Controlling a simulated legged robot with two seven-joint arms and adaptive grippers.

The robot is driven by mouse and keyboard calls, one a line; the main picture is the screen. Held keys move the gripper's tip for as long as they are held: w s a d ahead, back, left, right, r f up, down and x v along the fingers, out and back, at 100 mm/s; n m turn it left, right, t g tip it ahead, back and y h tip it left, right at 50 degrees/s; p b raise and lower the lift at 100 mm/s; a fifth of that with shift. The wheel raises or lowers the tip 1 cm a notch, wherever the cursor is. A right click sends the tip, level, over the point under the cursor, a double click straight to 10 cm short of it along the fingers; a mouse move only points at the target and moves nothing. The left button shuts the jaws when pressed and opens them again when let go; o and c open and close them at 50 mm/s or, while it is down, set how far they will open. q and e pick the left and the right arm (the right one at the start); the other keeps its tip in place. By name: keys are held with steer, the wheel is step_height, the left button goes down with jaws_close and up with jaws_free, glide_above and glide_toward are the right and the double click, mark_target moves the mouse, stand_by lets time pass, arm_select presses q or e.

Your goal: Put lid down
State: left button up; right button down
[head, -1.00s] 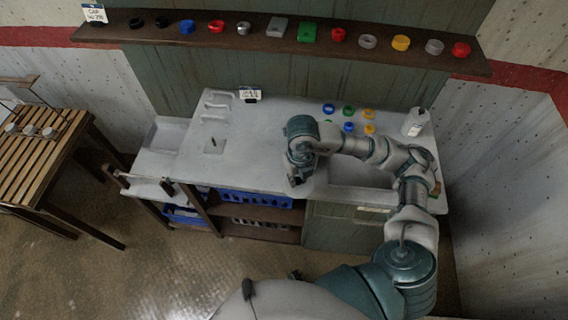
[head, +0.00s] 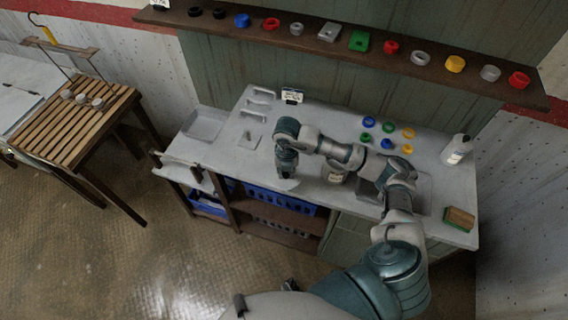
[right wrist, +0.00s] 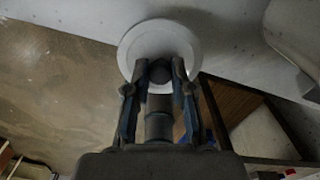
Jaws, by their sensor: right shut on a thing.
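My right gripper (head: 287,176) points down over the front part of the pale counter (head: 225,145). In the right wrist view its two fingers (right wrist: 160,75) are shut on the knob of a round white lid (right wrist: 140,40). A pale bit of the lid (head: 289,185) shows below the gripper in the head view, close to the counter's front edge. I cannot tell whether the lid touches the counter. My left gripper is not in view.
Several coloured rings (head: 387,143) lie on the counter. A pale labelled container (head: 336,174) is partly hidden behind my right arm. A white bottle (head: 457,149) and a sponge (head: 459,218) are at the right. Blue crates (head: 279,199) sit below the counter.

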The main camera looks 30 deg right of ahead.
steer(key=w+d, duration=0.2)
steer(key=w, duration=0.1)
steer(key=w+d, duration=0.1)
steer(key=w, duration=0.1)
steer(key=shift+w+d+f, duration=0.1)
steer(key=shift+d+f, duration=0.2)
steer(key=shift+f, duration=0.05)
steer(key=f, duration=0.2)
steer(key=shift+a+f+p, duration=0.3)
steer(key=shift+a+p, duration=0.05)
steer(key=shift+f, duration=0.3)
steer(key=shift+d+f, duration=0.15)
steer(key=shift+d, duration=0.05)
steer(key=c, duration=1)
jaws_free()
steer(key=shift+d, duration=0.2)
steer(key=shift+a, duration=0.1)
steer(key=shift+a, duration=0.1)
